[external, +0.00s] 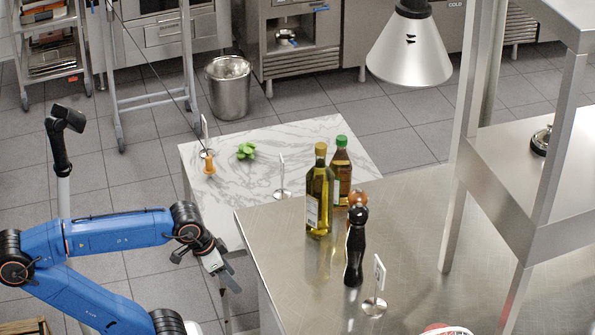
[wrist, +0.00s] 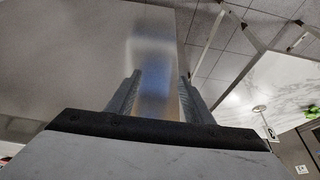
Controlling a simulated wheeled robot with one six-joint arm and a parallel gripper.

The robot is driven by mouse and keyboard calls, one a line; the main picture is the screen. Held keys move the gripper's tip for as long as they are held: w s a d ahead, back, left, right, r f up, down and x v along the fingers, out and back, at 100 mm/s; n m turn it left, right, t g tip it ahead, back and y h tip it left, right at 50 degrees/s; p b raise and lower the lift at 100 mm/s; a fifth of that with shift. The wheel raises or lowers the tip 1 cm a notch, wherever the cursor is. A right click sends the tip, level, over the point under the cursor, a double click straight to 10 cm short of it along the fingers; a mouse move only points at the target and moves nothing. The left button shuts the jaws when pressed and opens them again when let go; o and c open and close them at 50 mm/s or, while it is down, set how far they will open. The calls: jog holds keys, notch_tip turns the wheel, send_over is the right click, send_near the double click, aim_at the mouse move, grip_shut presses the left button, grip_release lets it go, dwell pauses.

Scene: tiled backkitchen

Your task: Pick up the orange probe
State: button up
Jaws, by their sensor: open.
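The orange probe (external: 209,163) appears as a small orange handle at the left end of the white marble table (external: 290,145) in the external view. A thin dark line runs from near it up to the top left. My gripper (external: 228,278) is below and in front of the marble table, by the side of the steel counter, well apart from the probe. In the wrist view my gripper (wrist: 158,85) shows two grey fingers spread apart with nothing between them. I cannot make out the probe in the wrist view.
Green leaves (external: 246,151) and a card holder (external: 282,180) share the marble table. The steel counter (external: 310,265) bears two bottles (external: 319,195) and a black pepper mill (external: 356,245). In the wrist view the counter's side panel (wrist: 70,50) is close ahead.

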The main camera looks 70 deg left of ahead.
notch_tip(320, 180, up, 10)
jog(key=w+a+r+n, duration=0.1)
jog(key=w+a+r, duration=0.1)
jog(key=w+a+r+n, duration=0.1)
jog(key=w+a+r, duration=0.1)
jog(key=w, duration=0.1)
jog(key=w+a+r+n, duration=0.2)
jog(key=w, duration=0.1)
jog(key=shift+w+a+g+y, duration=0.15)
jog(key=shift+w+g+y, duration=0.05)
jog(key=shift+g+y, duration=0.2)
jog(key=w+a+r+n+g, duration=0.15)
jog(key=w+a+n, duration=0.35)
jog(key=a, duration=0.8)
jog(key=w+a+r+n+g, duration=0.1)
jog(key=w+a+r+n, duration=0.25)
jog(key=w+a, duration=0.65)
jog(key=n+g, duration=0.2)
jog(key=n, duration=0.9)
send_over(208, 156)
notch_tip(208, 156, down, 11)
jog(key=shift+t+h, duration=0.25)
jog(key=shift+h, duration=0.15)
jog(key=f, duration=2.3)
jog(key=shift+a, duration=0.2)
jog(key=shift+d+f, duration=0.2)
jog(key=shift+f, duration=1.1)
jog(key=shift+d+f, duration=0.15)
jog(key=shift+f, duration=1.15)
